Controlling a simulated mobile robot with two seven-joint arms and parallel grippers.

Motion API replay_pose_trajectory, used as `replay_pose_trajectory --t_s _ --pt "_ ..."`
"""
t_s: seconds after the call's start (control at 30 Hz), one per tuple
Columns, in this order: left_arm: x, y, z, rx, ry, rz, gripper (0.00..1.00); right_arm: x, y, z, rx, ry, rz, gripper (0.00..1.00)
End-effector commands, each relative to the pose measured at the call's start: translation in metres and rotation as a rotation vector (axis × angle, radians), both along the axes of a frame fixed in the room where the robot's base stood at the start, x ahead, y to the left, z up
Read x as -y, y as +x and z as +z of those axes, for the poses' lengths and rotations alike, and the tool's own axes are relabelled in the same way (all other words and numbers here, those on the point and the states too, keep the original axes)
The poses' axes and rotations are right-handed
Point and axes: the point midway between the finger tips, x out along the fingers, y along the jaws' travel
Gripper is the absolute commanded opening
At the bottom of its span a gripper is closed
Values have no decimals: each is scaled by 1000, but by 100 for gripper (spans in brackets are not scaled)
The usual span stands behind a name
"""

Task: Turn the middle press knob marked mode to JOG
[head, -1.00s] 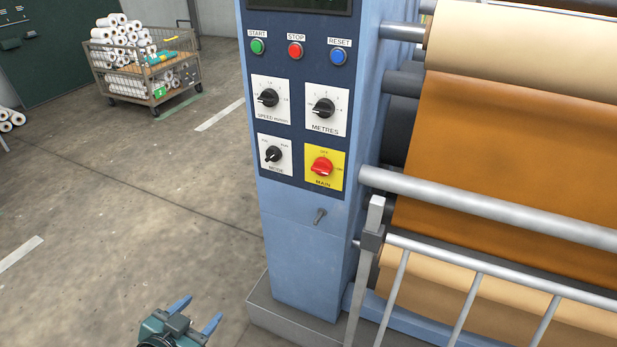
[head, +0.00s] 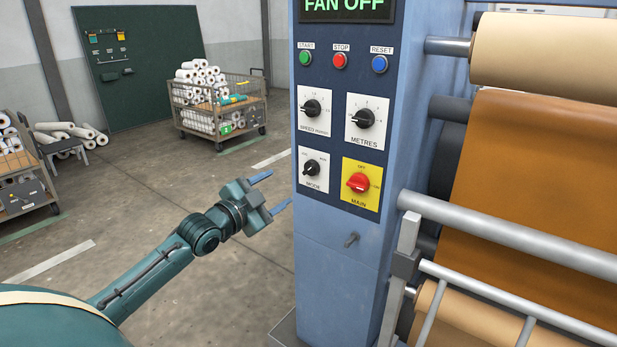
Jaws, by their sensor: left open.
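The mode knob (head: 311,169) is a black pointer knob on a white plate, at the lower left of the blue press panel (head: 345,225). Its label reads MODE; the small position marks are too small to read surely. My right gripper is not in view.
Close to the mode knob are the red main switch (head: 358,182) on yellow, the speed knob (head: 312,107) and the metres knob (head: 362,118). Start, stop and reset buttons sit above. Press rollers (head: 520,235) stand right.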

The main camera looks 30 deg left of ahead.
Motion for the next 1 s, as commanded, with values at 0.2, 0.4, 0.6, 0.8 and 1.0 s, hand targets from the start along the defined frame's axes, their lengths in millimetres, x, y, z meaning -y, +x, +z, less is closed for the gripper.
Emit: replay_pose_trajectory --t_s 0.2,0.4,0.6,0.8,1.0 --pt "3 35 1 2 -1 1 58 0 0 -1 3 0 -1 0" --pt "6 67 0 1 -3 0 58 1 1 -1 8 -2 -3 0" --pt "7 93 -1 1 -1 1 58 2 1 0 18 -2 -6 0" --pt "9 107 -1 -1 -1 0 58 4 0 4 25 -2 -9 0" --pt "9 109 -1 -1 0 -1 58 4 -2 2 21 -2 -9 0"
